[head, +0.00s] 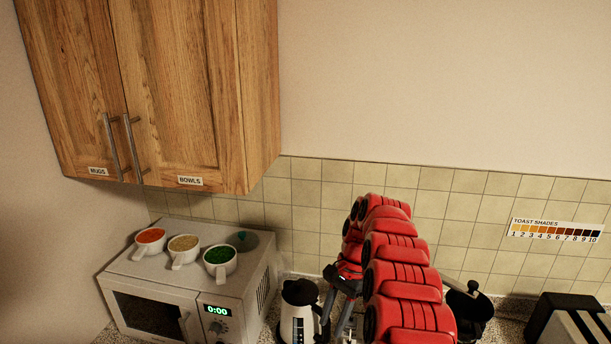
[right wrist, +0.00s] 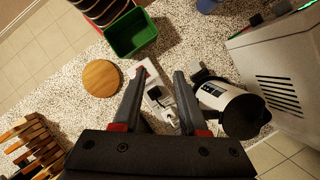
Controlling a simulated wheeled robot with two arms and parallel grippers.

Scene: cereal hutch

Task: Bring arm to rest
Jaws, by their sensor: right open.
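My red right arm (head: 410,285) rises from the bottom of the head view, right of centre, in front of the tiled wall. Its dark gripper (head: 337,312) hangs over the counter, just right of the white and black kettle (head: 298,312). In the right wrist view the gripper's two fingers (right wrist: 160,75) are spread apart, with nothing held between them. The speckled counter (right wrist: 75,115) shows below them. A small white and grey item (right wrist: 157,96) lies on the counter beyond the gap. My left gripper is not in view.
A microwave (head: 152,313) stands at left with three filled cups (head: 184,250) on top, below a wooden cupboard (head: 190,90). A black toaster (head: 560,320) is at right. The wrist view shows a green bin (right wrist: 130,33), a round board (right wrist: 101,78) and the kettle (right wrist: 218,98).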

